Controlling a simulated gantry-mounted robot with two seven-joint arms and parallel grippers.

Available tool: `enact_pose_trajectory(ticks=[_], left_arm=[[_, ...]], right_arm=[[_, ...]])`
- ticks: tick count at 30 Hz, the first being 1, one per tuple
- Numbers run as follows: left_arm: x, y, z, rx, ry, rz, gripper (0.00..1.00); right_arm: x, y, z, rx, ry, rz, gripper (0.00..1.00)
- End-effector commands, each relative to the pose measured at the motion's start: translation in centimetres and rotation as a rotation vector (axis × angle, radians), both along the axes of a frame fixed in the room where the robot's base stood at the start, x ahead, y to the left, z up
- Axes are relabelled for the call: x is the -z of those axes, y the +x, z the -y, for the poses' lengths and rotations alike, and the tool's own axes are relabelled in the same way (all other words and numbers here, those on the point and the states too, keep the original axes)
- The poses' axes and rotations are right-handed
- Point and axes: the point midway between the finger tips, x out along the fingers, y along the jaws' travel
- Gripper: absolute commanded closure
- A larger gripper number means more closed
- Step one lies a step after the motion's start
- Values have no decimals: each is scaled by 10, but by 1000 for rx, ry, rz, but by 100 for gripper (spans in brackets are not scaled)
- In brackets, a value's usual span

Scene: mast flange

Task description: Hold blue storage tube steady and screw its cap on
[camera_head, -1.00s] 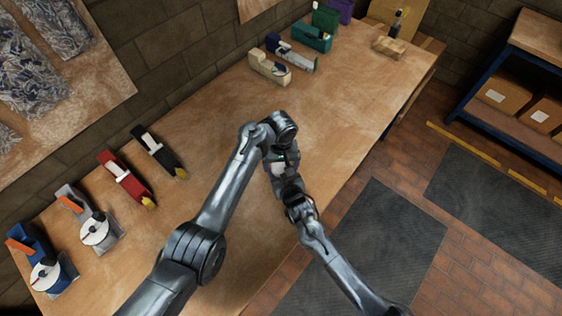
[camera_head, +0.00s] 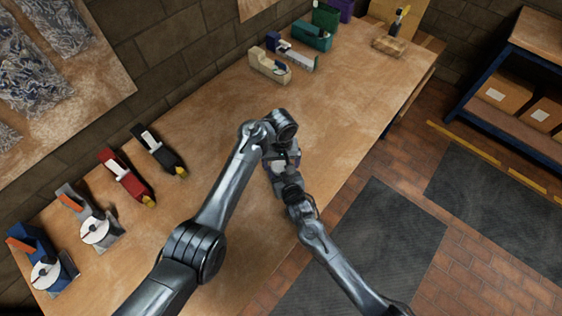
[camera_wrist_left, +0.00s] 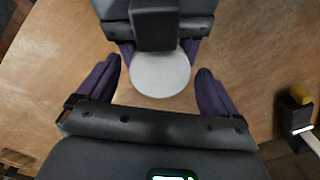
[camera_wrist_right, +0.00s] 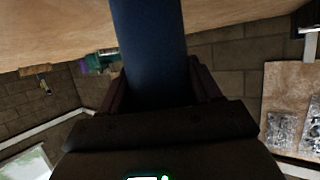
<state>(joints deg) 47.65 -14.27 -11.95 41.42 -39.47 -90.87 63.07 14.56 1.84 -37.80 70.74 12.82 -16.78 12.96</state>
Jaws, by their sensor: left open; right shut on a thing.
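A white round cap (camera_wrist_left: 160,75) shows in the left wrist view, seen face-on. My left gripper (camera_wrist_left: 158,68) is open, with one dark purple finger on each side of the cap and a gap on both sides. In the right wrist view, my right gripper (camera_wrist_right: 156,88) is shut on the dark blue tube (camera_wrist_right: 150,40), which extends up past the frame's top. In the left wrist view the right gripper's fingers show behind the cap. The cap hides the tube there, so I cannot tell whether it sits on the tube.
The wooden workbench (camera_head: 340,110) is bare around my arms. Tape dispensers in blue (camera_head: 45,260), grey (camera_head: 90,222), red (camera_head: 127,176) and black (camera_head: 160,150) line its left side. A beige dispenser (camera_head: 268,66) and several other items stand at the back.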

Motion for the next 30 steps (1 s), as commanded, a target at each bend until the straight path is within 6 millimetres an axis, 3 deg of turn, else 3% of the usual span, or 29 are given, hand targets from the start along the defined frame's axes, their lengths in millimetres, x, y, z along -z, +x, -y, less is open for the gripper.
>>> enact_pose_trajectory(ticks=[12, 21, 24, 30], left_arm=[[-40, 0, 0, 0, -1, 0, 7], [-43, 0, 0, 0, 0, 0, 7], [-43, 0, 0, 0, 0, 0, 11], [-56, 1, 0, -1, -1, -6, 11]], right_arm=[[1, 0, 0, 1, -1, -1, 100], [1, 0, 0, 1, -1, -1, 100], [1, 0, 0, 1, -1, -1, 100], [0, 0, 0, 1, -1, -1, 100]])
